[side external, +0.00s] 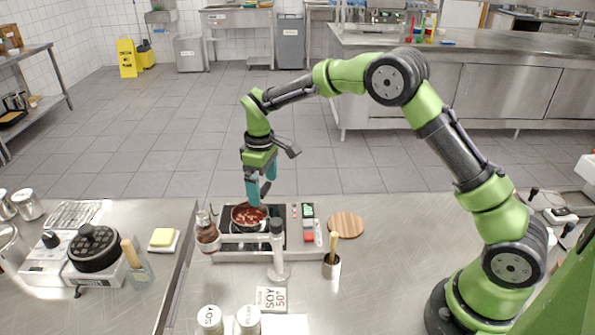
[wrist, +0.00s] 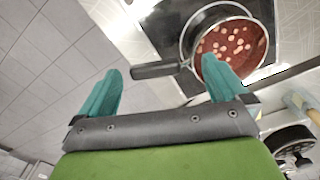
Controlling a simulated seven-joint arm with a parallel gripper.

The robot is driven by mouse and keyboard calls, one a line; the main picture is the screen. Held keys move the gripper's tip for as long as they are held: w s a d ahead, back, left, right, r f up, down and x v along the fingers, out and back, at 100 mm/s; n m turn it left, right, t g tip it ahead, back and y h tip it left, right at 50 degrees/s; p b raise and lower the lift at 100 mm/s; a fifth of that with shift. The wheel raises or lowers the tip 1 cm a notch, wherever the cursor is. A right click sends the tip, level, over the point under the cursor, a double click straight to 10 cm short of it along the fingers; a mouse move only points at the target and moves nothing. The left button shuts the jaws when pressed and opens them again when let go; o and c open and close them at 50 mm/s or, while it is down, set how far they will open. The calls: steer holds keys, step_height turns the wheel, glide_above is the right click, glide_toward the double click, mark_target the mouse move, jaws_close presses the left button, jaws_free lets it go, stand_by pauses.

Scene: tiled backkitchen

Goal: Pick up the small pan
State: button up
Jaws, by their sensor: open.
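The small pan (side external: 249,229) stands on a black cooktop (side external: 229,242) on the steel counter. It holds red sauce with pale round pieces. In the wrist view the pan (wrist: 154,71) shows its dark handle pointing left, across the gap between my fingertips. My gripper (side external: 258,204) points down just above and behind the pan in the side view. In the wrist view its two teal fingers (wrist: 162,66) are spread wide, with nothing held. The right finger overlaps the pan's edge in the picture; I cannot tell whether it touches. The handle is hidden in the side view.
A cup with a wooden tool (side external: 331,266) and a round board (side external: 346,225) are to the right. Butter (side external: 163,237) lies left, beyond the counter gap.

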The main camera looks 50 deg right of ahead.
steer(key=shift+f, duration=1.35)
steer(key=c, duration=0.9)
step_height(320, 180, up, 9)
steer(key=shift+r, duration=0.1)
steer(key=shift+c, duration=1.3)
steer(key=s+d+m, duration=0.2)
steer(key=s+d, duration=0.3)
steer(key=d, duration=0.7)
steer(key=shift+n+y, duration=0.4)
steer(key=shift+n, duration=0.4)
steer(key=s+d+f, duration=0.1)
steer(key=s+f, duration=0.1)
steer(key=s, duration=0.1)
steer(key=s+d+f, duration=0.2)
steer(key=s, duration=0.1)
steer(key=s+d+f, duration=0.2)
steer(key=s, duration=0.2)
steer(key=shift+s+d+f, duration=0.1)
steer(key=shift+d+f, duration=0.05)
steer(key=shift+f, duration=2.25)
